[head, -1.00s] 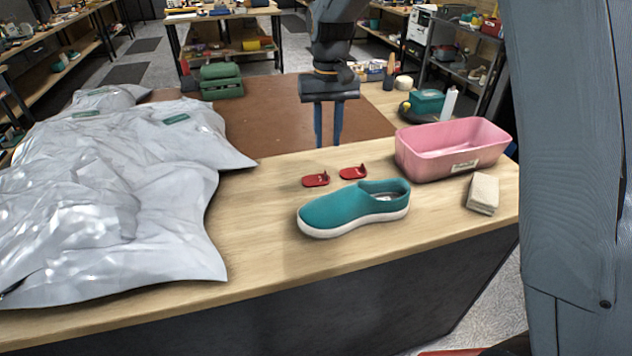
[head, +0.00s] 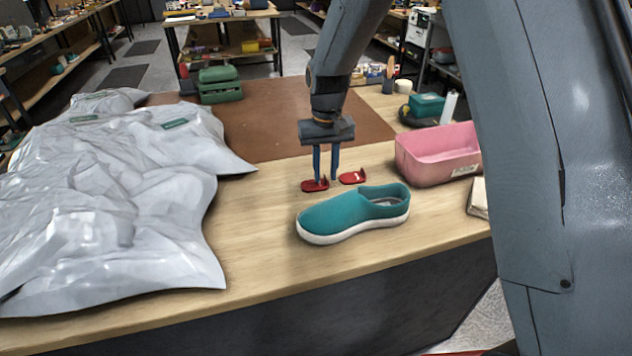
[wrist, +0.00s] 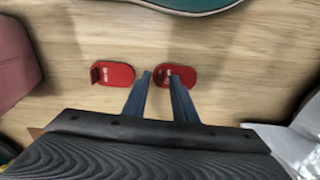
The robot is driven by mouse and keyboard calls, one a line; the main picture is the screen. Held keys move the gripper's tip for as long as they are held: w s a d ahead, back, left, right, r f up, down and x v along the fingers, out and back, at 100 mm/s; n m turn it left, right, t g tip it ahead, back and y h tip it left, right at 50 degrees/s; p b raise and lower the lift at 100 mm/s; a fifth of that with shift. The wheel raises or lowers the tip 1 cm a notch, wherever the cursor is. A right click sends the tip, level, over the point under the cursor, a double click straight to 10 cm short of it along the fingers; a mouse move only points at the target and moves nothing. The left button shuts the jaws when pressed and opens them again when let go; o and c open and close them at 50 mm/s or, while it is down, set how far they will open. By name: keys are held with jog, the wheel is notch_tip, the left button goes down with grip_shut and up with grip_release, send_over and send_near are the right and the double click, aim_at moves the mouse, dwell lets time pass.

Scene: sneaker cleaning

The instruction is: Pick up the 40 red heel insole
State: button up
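Two small red heel insoles lie flat on the wooden table behind the teal shoe (head: 352,213). The left insole (head: 312,187) is the right insole in the wrist view (wrist: 183,79). The other insole (head: 352,177) is at left in the wrist view (wrist: 113,75). Each has a small upright tab and faint marks; I cannot read the numbers. My gripper (head: 325,180) points down at the left insole in the head view. Its two blue fingers are apart, with that insole's tab edge between the tips in the wrist view (wrist: 160,75). I cannot tell whether they touch it.
Crumpled silver bags (head: 110,200) cover the left of the table. A pink bin (head: 435,158) and a pale block (head: 478,200), partly hidden by my arm, are at right. A brown mat (head: 265,130) and green box (head: 219,84) lie behind. The table in front of the shoe is clear.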

jog(key=shift+f, duration=0.25)
grip_shut()
jog(key=shift+r, duration=0.1)
